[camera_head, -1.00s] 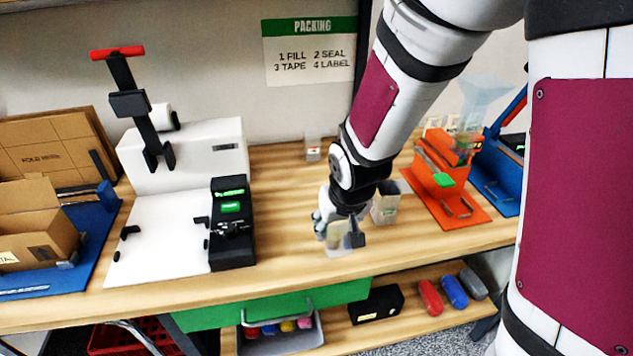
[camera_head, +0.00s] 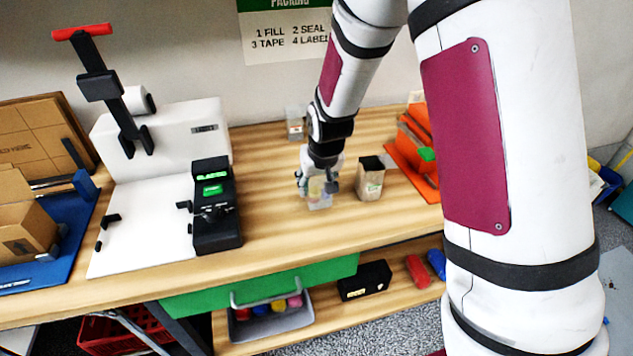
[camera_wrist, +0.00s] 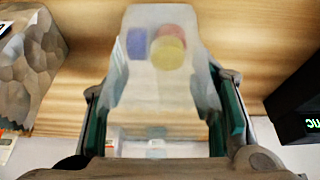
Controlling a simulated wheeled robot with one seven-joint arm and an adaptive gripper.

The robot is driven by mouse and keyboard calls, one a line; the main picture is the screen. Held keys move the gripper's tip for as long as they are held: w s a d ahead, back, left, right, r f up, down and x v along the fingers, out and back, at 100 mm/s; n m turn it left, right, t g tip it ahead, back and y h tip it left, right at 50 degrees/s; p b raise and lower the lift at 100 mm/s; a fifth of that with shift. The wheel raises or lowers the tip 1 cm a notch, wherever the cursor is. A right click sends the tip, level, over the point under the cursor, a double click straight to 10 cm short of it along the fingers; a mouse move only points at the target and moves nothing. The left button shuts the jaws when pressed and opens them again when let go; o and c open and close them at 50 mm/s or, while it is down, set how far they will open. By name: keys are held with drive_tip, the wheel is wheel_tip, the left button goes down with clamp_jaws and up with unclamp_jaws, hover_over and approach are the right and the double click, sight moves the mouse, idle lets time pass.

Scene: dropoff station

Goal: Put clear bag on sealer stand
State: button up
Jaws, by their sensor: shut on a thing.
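In the wrist view the bag (camera_wrist: 185,17) shows pale and see-through, with blue, red and yellow pieces inside. My gripper (camera_wrist: 165,108) has a finger on each side of it and is shut on it. Whether the bag's bottom touches the table is unclear. A white stand (camera_head: 145,225) at left has a red-handled black lever and a black unit with green displays; it looks like the sealer stand. Its white plate is empty.
The packet (camera_head: 370,180) stands close right of the bag. An orange stand (camera_head: 425,185) is farther right, partly behind my arm. A small clear container (camera_head: 295,123) stands behind. A blue stand (camera_head: 65,250) with a carton is far left. Bare wood lies between the black unit and bag.

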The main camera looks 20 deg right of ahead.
drive_tip(key=shift+f, duration=0.2)
drive_tip(key=o, duration=1.2)
drive_tip(key=shift+f, duration=0.1)
drive_tip(key=p+v, duration=0.1)
drive_tip(key=v, duration=1.1)
drive_tip(key=shift+s+r, duration=0.15)
drive_tip(key=shift+r, duration=0.15)
